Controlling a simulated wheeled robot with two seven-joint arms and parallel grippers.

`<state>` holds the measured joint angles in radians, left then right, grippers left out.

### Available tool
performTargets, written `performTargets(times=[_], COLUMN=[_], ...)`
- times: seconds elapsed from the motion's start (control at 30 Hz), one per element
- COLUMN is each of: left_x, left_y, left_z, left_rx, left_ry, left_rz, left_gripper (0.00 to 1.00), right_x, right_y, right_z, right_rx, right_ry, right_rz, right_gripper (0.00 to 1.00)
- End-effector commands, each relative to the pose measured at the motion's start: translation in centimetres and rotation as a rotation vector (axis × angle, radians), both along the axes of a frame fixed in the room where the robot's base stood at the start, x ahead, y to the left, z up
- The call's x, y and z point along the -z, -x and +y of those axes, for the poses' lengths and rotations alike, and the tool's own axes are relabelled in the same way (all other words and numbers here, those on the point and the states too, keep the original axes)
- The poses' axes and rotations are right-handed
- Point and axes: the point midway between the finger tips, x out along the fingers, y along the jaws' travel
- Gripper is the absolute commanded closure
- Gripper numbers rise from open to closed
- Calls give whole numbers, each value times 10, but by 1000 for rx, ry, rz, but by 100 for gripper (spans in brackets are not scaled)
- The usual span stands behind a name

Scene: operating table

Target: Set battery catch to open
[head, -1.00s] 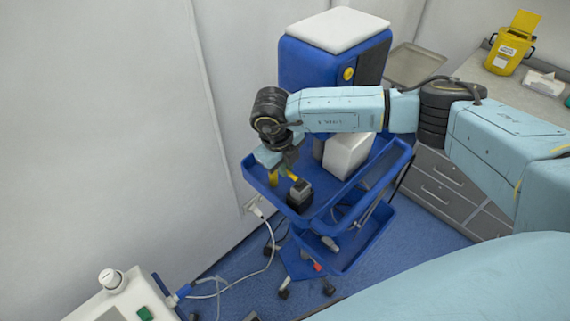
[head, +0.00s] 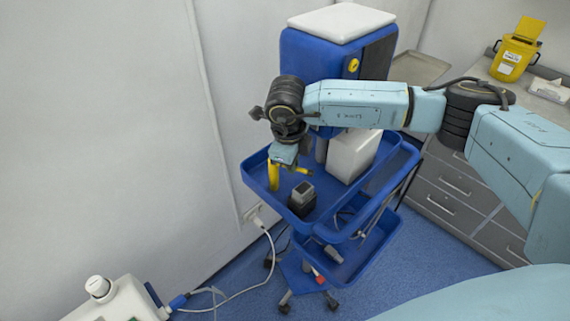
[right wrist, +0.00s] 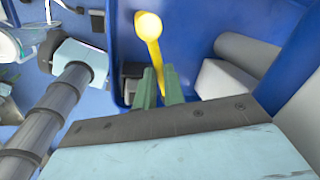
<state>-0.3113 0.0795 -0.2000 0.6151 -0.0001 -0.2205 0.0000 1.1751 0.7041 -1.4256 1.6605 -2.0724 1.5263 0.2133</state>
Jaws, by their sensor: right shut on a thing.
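A yellow piece with a rounded end (head: 273,176), apparently the battery catch, shows over the blue cart's upper tray in the head view. My right gripper (head: 280,164) points down there, its fingers mostly hidden by its own body. In the right wrist view my right gripper (right wrist: 159,86) has its green fingers shut on the yellow piece (right wrist: 151,42), whose round end extends beyond them. A black block with a grey top (head: 302,198), perhaps the battery, sits in the tray close to the gripper's right. Its dark side shows left of the fingers in the wrist view (right wrist: 132,87). My left gripper is out of view.
The blue cart tray (head: 345,205) has raised rims. A white box (head: 351,154) and a tall blue unit with a white top (head: 341,22) stand behind. A wall is close on the left. A yellow bin (head: 514,52) sits on the far right counter.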

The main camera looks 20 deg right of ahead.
Motion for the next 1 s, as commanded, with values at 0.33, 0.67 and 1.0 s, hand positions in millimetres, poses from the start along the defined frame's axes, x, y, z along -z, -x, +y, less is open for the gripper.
performTargets(times=[0.33, 0.67, 1.0], left_x=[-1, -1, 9], left_y=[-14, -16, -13], left_z=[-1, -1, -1], left_rx=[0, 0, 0], left_ry=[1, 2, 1], left_rz=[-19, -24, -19], left_gripper=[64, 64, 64], right_x=[-1, -2, -55], right_y=[-1, 0, 6], right_z=[2, 2, 9], right_rx=[0, 0, -1], right_ry=[-3, -3, -3], right_rz=[-3, -2, -6], right_gripper=[71, 67, 67])
